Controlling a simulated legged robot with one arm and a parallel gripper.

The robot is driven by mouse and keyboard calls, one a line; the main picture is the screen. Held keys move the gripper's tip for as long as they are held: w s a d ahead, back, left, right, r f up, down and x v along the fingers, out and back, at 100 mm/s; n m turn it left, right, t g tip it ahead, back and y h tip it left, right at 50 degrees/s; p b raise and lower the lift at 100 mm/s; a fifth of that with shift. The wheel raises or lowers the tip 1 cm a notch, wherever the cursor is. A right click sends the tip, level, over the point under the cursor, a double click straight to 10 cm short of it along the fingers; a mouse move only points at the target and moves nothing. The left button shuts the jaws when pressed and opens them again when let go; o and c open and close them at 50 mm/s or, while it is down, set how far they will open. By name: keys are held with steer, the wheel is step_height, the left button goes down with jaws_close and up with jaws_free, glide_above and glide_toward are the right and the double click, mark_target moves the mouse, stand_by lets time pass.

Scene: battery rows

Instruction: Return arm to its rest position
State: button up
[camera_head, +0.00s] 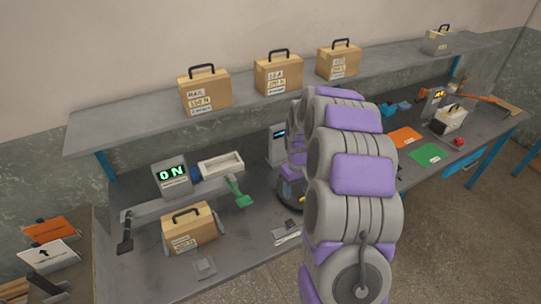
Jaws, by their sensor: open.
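My grey and purple arm rises from the lower right and reaches over the workbench (130,270). My gripper (289,196) shows only in part as a dark shape at the arm's far end, low over the bench. It is open; its fingers are mostly hidden behind the arm links, and I see nothing held in it. A tan case with a black handle (190,232) stands on the bench to the left of my gripper, apart from it.
A shelf (130,124) above the bench carries tan cases (205,90) and a grey case (437,42). A display reading "ON" (171,175), a white tray (221,164) and a green lever (239,192) lie left of my arm. Orange (405,138) and green (426,154) sheets lie right.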

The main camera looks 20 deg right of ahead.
steer(key=s+a+r, duration=1.2)
steer(key=s+a, duration=0.2)
steer(key=s+a+r+g, duration=0.1)
steer(key=s+a, duration=0.2)
steer(key=s, duration=0.6)
steer(key=s+a+r, duration=0.1)
steer(key=s+a, duration=0.2)
steer(key=s, duration=0.7)
steer(key=shift+s+r+g, duration=0.15)
steer(key=shift+r+g, duration=0.25)
